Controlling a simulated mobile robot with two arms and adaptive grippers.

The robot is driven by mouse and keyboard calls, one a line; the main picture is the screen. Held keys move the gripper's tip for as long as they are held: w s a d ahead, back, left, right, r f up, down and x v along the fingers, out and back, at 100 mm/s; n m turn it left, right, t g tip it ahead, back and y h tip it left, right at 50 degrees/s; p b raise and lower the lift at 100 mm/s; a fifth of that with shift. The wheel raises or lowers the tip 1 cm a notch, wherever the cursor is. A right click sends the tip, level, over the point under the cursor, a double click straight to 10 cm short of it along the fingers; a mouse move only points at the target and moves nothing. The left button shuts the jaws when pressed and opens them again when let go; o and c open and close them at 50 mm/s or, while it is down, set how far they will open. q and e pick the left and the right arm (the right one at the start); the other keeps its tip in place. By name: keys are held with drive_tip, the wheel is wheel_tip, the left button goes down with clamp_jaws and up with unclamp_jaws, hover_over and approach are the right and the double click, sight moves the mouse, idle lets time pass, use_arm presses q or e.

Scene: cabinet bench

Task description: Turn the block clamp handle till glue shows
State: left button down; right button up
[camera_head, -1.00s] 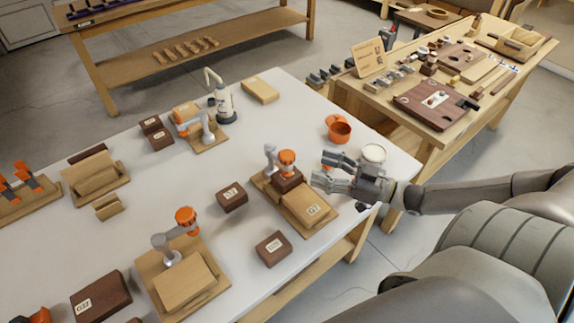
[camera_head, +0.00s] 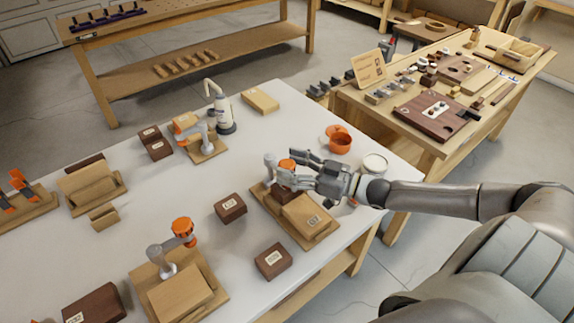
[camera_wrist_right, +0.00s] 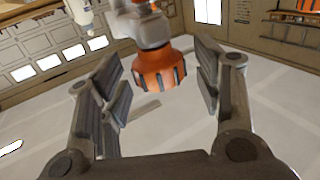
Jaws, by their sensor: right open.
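The block clamp (camera_head: 270,166) is a grey clamp on a wooden base (camera_head: 257,192) at the right part of the white table. Its orange handle (camera_head: 287,164) sits on top, above a dark block (camera_head: 284,195) and a light labelled block (camera_head: 310,218). My right gripper (camera_head: 291,169) is open with its fingers reaching to the handle. In the right wrist view the ribbed orange handle (camera_wrist_right: 160,68) shows between the spread fingers (camera_wrist_right: 150,80), with gaps on both sides. I see no glue at the joint, which the gripper partly hides. My left gripper is out of view.
Other orange-handled clamps stand at front left (camera_head: 182,228) and farther back (camera_head: 185,122). Loose dark blocks (camera_head: 230,207) lie nearby. A wooden bench (camera_head: 400,140) is beyond the table's right edge.

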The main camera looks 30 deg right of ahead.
drive_tip(key=shift+w+a, duration=0.4)
drive_tip(key=shift+w, duration=0.2)
drive_tip(key=c, duration=1)
drive_tip(key=shift+r+p, duration=0.15)
drive_tip(key=shift+p, duration=0.4)
drive_tip(key=m+t+h+p, duration=0.1)
drive_tip(key=m+h+p, duration=0.1)
drive_tip(key=p, duration=0.3)
drive_tip(key=m+t+h+p, duration=0.1)
drive_tip(key=m+h+p, duration=0.1)
drive_tip(key=h+p, duration=0.2)
drive_tip(key=shift+r+t+p, duration=0.1)
drive_tip(key=shift+t+p, duration=0.2)
drive_tip(key=shift+p, duration=0.1)
drive_tip(key=shift+f+m+h+p, duration=0.2)
drive_tip(key=shift+m+h+p, duration=0.95)
drive_tip(key=shift+h, duration=0.45)
drive_tip(key=o, duration=1)
